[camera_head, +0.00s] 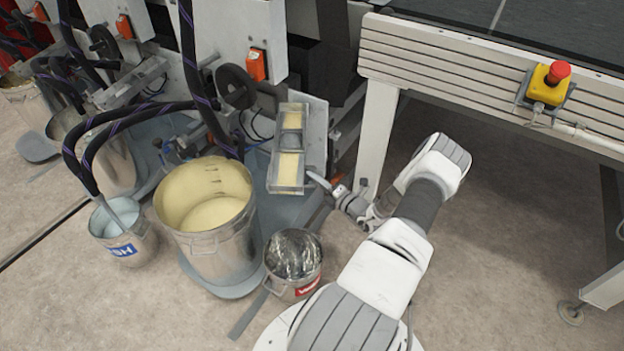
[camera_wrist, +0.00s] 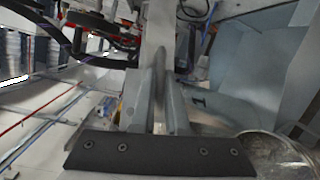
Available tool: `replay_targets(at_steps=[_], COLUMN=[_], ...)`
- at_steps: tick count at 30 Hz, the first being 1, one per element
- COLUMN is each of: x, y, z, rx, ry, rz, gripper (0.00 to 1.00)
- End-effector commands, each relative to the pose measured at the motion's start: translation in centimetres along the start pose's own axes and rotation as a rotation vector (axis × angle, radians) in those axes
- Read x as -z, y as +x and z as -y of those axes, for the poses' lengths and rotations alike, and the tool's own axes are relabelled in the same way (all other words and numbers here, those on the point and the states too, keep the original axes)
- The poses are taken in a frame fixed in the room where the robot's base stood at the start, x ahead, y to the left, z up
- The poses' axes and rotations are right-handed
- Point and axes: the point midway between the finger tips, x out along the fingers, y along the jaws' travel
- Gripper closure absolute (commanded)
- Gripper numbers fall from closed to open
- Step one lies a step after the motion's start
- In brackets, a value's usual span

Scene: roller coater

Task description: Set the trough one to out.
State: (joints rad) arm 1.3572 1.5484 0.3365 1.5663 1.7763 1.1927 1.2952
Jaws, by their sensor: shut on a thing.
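The trough one (camera_head: 287,189) is a narrow clear-walled tray with pale yellow liquid, beside the coater's wall plate in the head view. My gripper (camera_head: 318,179) is at its near right corner, reaching in from the right. In the wrist view my gripper's fingers (camera_wrist: 158,100) are closed around a thin grey bar, the trough handle (camera_wrist: 159,68). A blue-grey panel marked "1" (camera_wrist: 215,103) lies just right of the fingers. In the head view the handle is mostly hidden by the fingers.
A large bucket of pale yellow liquid (camera_head: 207,246) and a smaller bucket with a red label (camera_head: 303,288) stand below the trough. A white conveyor frame (camera_head: 372,140) with a red emergency button (camera_head: 557,72) stands to the right. The floor beneath the conveyor is clear.

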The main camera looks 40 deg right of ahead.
Motion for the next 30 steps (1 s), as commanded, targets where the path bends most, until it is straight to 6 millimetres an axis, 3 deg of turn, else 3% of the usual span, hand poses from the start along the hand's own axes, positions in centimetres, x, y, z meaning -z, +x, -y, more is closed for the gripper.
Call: replay_targets(at_steps=[20, 21, 25, 30], x=[-0.88, -0.91, -0.76, -0.57], y=[-0.67, -0.68, -0.59, -0.45], z=[0.33, 0.34, 0.3, 0.21], rx=[0.008, 0.008, 0.007, 0.004], ry=[-0.007, -0.007, -0.005, -0.004], rz=[0.01, 0.011, 0.008, 0.005], gripper=[1.0, 0.84, 0.61, 0.58])
